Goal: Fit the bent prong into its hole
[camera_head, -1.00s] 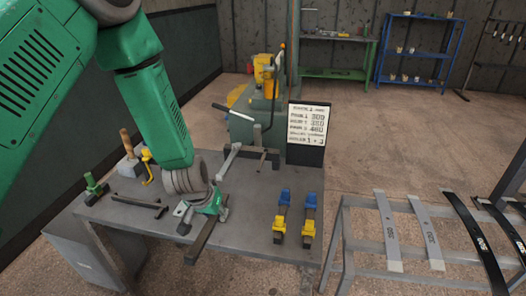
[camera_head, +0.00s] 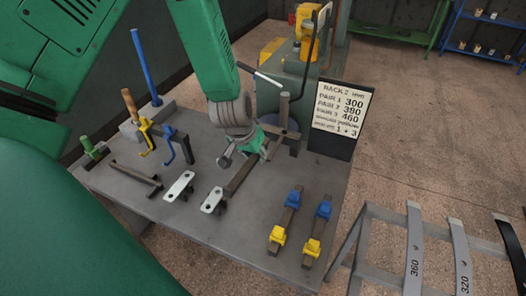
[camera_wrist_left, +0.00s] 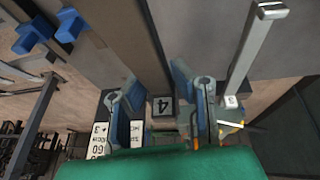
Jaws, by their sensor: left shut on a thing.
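My left gripper (camera_head: 262,150) is low over the bench, its fingers partly hidden by the wrist. A grey post (camera_head: 284,108) stands just right of the gripper and shows as a grey bar (camera_wrist_left: 254,48) in the wrist view. I cannot make out the bent prong's tip or its hole. My right gripper is not seen.
Two plates with holes (camera_head: 180,186) (camera_head: 213,200) lie on the bench. Two blue-and-yellow clamped bars (camera_head: 286,220) (camera_head: 316,232) are at right. A yellow hook (camera_head: 147,135), blue hook (camera_head: 180,145) and blue rod (camera_head: 144,62) are at back left. A sign (camera_head: 341,108) stands behind.

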